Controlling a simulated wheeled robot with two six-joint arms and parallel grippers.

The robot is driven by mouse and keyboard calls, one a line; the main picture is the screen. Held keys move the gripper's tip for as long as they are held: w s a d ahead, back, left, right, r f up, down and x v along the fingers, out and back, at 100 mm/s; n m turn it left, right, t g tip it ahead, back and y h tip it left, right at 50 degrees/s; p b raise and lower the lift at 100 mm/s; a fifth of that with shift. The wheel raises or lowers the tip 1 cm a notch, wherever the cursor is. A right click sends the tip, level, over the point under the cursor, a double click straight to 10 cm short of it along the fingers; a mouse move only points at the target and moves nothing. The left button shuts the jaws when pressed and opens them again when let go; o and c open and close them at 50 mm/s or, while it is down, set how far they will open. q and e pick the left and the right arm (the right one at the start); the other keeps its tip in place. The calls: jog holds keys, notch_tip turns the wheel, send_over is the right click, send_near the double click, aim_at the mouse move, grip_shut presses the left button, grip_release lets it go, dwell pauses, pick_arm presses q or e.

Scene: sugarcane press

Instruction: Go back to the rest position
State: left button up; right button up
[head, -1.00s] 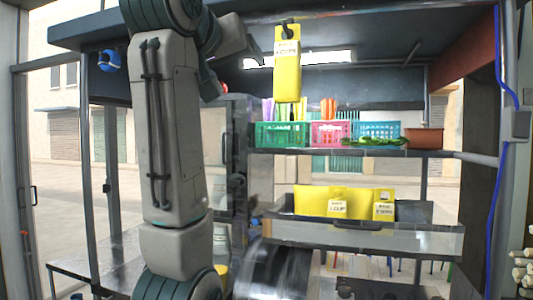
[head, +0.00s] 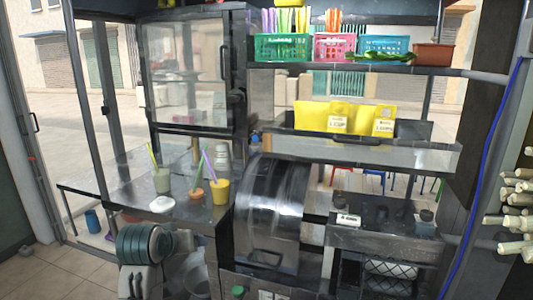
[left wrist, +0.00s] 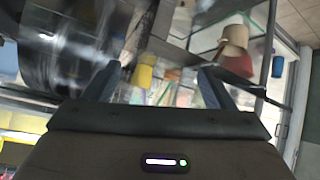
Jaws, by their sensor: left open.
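My left gripper (left wrist: 157,78) shows in the left wrist view with its two fingers apart and nothing between them. Past the fingers, blurred, are a yellow cup (left wrist: 143,75) and a shiny metal drum at the left. In the head view part of my left arm is low at the bottom left, in front of the counter (head: 135,190); its fingers cannot be made out there. My right gripper is in neither view.
The sugarcane press's metal drum (head: 272,210) stands right of the counter. The counter holds a yellow cup (head: 220,190), a greenish cup (head: 162,180) and a white lid (head: 163,204). Coloured baskets (head: 284,47) sit on a shelf. Cane stalks (head: 517,200) stick in from the right.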

pick_arm(q)
jog(key=s+a+f+g, duration=0.2)
jog(key=s+a+f, duration=0.1)
jog(key=s+f, duration=0.8)
jog(key=s+a+f+m+g+y, duration=0.1)
jog(key=s+a+f+g, duration=0.1)
jog(key=s+f, duration=0.9)
jog(key=s+a+f+m+g+y, duration=0.15)
jog(key=s+f, duration=0.25)
jog(key=s, duration=1.2)
notch_tip(320, 180, down, 29)
jog(key=a+g, duration=0.2)
jog(key=a, duration=0.1)
jog(key=s+a+f+g, duration=0.1)
jog(key=s+f, duration=1.6)
jog(key=f, duration=0.3)
jog(key=shift+a+f+h, duration=0.15)
jog(key=shift+h, duration=0.2)
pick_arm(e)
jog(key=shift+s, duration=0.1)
pick_arm(q)
jog(key=shift+n, duration=0.25)
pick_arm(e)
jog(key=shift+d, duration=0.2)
